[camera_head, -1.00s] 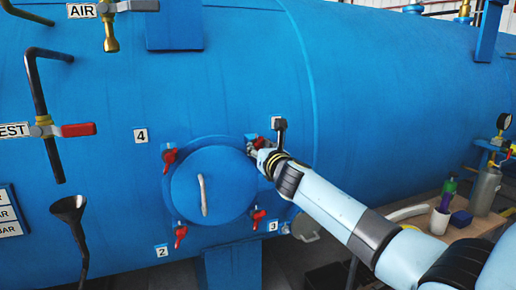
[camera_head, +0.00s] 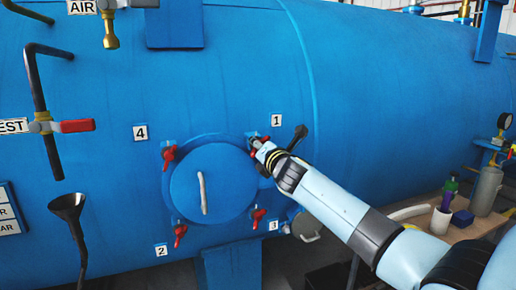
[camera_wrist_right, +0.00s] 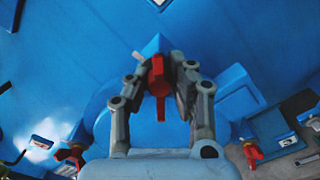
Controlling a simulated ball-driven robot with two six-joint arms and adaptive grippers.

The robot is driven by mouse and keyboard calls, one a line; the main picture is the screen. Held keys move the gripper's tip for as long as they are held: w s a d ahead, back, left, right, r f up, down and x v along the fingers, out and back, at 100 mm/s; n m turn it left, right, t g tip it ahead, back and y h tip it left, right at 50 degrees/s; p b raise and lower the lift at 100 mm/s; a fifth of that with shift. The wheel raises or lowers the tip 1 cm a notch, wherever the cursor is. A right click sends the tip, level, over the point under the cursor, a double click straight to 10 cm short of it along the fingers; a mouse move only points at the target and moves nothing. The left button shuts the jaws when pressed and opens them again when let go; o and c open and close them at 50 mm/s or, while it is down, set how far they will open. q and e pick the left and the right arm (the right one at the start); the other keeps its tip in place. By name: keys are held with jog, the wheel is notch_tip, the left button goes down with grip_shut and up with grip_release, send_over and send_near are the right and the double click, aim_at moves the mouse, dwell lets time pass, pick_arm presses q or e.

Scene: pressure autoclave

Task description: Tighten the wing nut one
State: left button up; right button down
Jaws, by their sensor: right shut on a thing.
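The round blue hatch door (camera_head: 213,185) with a pale handle (camera_head: 203,194) is shut on the blue vessel. Red wing nut one (camera_head: 253,153) sits at the door's upper right, beside the label 1 (camera_head: 276,120). My right gripper (camera_head: 256,143) is shut on this nut and hides part of it. In the right wrist view, the red nut (camera_wrist_right: 158,82) stands between the two fingers of the gripper (camera_wrist_right: 166,65), its long side along them. My left gripper is out of view.
Other red wing nuts sit at the upper left (camera_head: 169,157), lower left (camera_head: 180,234) and lower right (camera_head: 258,218) of the door. A wooden bench (camera_head: 462,232) with bottles stands at the right. A black funnel (camera_head: 68,207) and a red-handled valve (camera_head: 77,126) are at the left.

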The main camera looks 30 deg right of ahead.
jog(key=m+b, duration=0.1)
jog(key=m, duration=0.2)
jog(key=shift+m, duration=0.4)
jog(key=m+b, duration=0.1)
jog(key=m, duration=0.2)
jog(key=shift+f+m, duration=0.1)
jog(key=shift+m, duration=0.2)
jog(key=m+b, duration=0.1)
jog(key=m, duration=0.2)
jog(key=shift+m+b, duration=0.3)
jog(key=shift+b, duration=0.1)
jog(key=m+b, duration=0.1)
jog(key=m, duration=0.2)
jog(key=shift+m+b, duration=0.3)
jog(key=shift+b, duration=0.1)
jog(key=m+b, duration=0.3)
jog(key=m, duration=0.3)
jog(key=shift+f, duration=0.1)
jog(key=m+b, duration=0.1)
jog(key=m, duration=0.2)
jog(key=shift+m+b, duration=0.85)
jog(key=shift+m, duration=1.05)
